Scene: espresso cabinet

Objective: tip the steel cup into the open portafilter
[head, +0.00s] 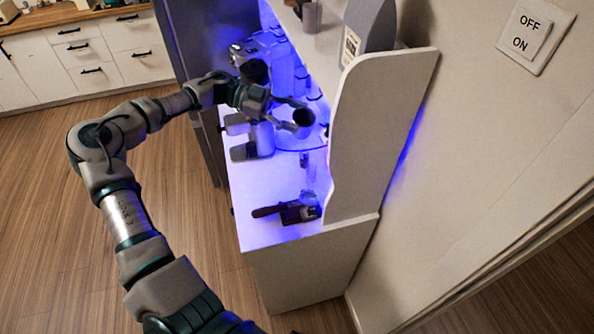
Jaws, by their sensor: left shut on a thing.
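My left gripper (290,113) is shut on the steel cup (302,127), a small grey cup with a dark opening facing the camera. The cup is held in the air over the back part of the cabinet counter, close to the espresso machine, and looks tilted. I cannot see what is inside it. The portafilter (268,211) lies near the front of the counter, its dark handle pointing left. Its head is at the right end, among small dark and clear items, and is too small to make out. It is well apart from the cup. My right gripper is not in view.
The white cabinet counter (255,190) is lit blue and mostly bare in the middle. The espresso machine (276,62) stands at its back. A tall white side panel (375,125) borders it on the right.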

